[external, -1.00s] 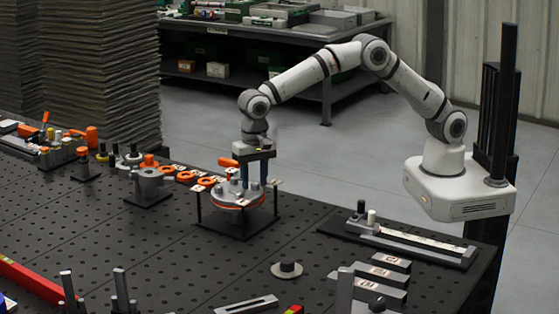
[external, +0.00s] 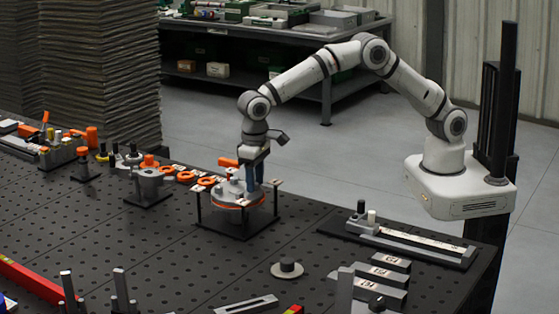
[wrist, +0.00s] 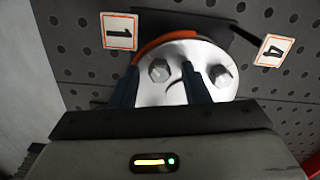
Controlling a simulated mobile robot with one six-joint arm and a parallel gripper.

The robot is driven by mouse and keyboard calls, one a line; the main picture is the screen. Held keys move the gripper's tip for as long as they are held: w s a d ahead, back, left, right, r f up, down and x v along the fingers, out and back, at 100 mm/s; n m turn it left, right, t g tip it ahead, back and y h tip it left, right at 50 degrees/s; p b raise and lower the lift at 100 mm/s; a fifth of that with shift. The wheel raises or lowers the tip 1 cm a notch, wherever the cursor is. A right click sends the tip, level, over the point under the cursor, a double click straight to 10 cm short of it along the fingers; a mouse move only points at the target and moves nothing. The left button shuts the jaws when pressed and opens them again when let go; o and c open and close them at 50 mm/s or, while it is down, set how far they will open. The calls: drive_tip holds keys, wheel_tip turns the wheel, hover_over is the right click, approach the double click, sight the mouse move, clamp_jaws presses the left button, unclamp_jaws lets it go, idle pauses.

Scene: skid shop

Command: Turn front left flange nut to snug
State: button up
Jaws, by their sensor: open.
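The flange (external: 236,203) is a round grey disc with an orange ring, held in a black stand on the bench. In the wrist view its pale top (wrist: 180,95) carries two hex nuts. One nut (wrist: 159,70) shows between my fingers, near the tag marked 1 (wrist: 118,31). The other nut (wrist: 219,74) is outside my right finger, nearer the tag marked 4 (wrist: 273,50). My gripper (external: 251,188) points down over the flange, with its blue fingers apart (wrist: 160,78). Contact with the nut cannot be made out. The near part of the flange is hidden by my gripper.
An orange-handled part (external: 229,162) rises beside my gripper at the flange. A grey part on a black stand (external: 150,184) is to the left. A long fixture (external: 400,240) and grey blocks (external: 380,280) are to the right.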

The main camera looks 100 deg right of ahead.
drive_tip(key=n+p, duration=0.1)
drive_tip(key=n, duration=0.4)
drive_tip(key=shift+n, duration=0.3)
drive_tip(key=n+p, duration=0.1)
drive_tip(key=n, duration=0.2)
drive_tip(key=shift+r+n, duration=0.2)
drive_tip(key=shift+n, duration=0.5)
wheel_tip(320, 180, up, 7)
drive_tip(key=shift+f+b, duration=0.15)
drive_tip(key=shift+b, duration=0.7)
drive_tip(key=s+d+r+m+t+b, duration=0.1)
drive_tip(key=s+d+b, duration=0.2)
drive_tip(key=s, duration=1)
drive_tip(key=s+d+r+m+b, duration=0.1)
drive_tip(key=s+d+b, duration=0.3)
drive_tip(key=s+d, duration=0.6)
drive_tip(key=shift+s+d+r+t, duration=0.2)
drive_tip(key=shift+s+r+t, duration=0.2)
drive_tip(key=shift+s, duration=1.1)
